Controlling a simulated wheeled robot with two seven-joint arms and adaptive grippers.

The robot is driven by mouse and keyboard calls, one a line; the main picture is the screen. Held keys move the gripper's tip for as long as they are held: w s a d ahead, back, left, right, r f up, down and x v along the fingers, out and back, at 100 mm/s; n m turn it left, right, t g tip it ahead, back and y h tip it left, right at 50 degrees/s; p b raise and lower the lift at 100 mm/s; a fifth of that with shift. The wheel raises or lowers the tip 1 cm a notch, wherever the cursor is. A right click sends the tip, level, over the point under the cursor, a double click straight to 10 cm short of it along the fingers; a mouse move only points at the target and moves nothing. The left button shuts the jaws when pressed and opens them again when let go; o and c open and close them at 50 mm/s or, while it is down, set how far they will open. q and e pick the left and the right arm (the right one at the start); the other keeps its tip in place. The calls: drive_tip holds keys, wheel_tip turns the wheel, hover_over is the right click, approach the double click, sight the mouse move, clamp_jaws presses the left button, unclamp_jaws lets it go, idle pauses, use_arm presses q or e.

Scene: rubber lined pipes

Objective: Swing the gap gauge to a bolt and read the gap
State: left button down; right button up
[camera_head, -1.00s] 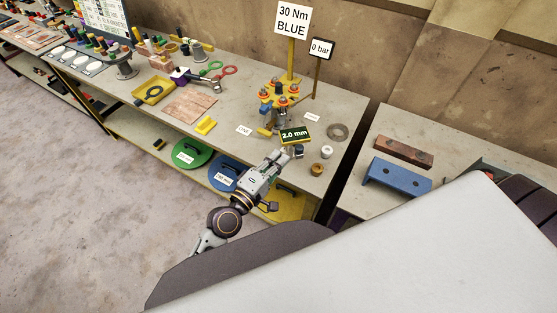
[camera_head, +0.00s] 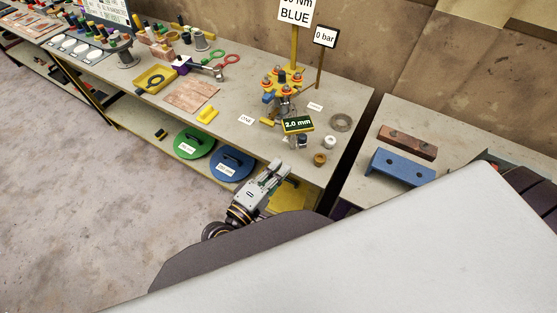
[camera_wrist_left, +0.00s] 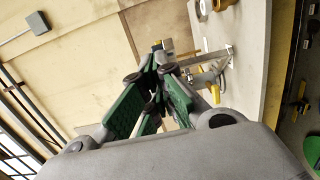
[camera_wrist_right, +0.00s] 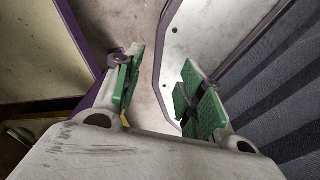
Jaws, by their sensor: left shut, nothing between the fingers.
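The gap gauge's dark display (camera_head: 298,125) reads "2.0 mm" in a yellow frame, at the bench's front right. Behind it stands the yellow flange (camera_head: 268,97) with several orange-topped bolts (camera_head: 283,78) around it. Which bolt the gauge is at cannot be told. My left gripper (camera_head: 281,167) is shut and empty, in front of the bench edge and below the display, apart from it. Its green finger pads meet in the left wrist view (camera_wrist_left: 160,62). My right gripper (camera_wrist_right: 160,85) is open and empty in the right wrist view; it is hidden in the head view.
A "BLUE" torque sign (camera_head: 295,12) and a "0 bar" sign (camera_head: 325,37) rise behind the flange. A grey ring (camera_head: 340,122) and small cups lie right of the gauge. Green (camera_head: 196,143) and blue (camera_head: 231,164) discs sit on the lower shelf. My pale body covers the lower right.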

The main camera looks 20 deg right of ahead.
use_arm(q)
drive_tip(key=s, duration=0.1)
drive_tip(key=s+a, duration=0.1)
drive_tip(key=s, duration=0.1)
drive_tip(key=shift+a, duration=0.15)
use_arm(e)
drive_tip(key=shift+a+f, duration=0.25)
drive_tip(key=shift+a, duration=0.4)
drive_tip(key=shift+d, duration=0.45)
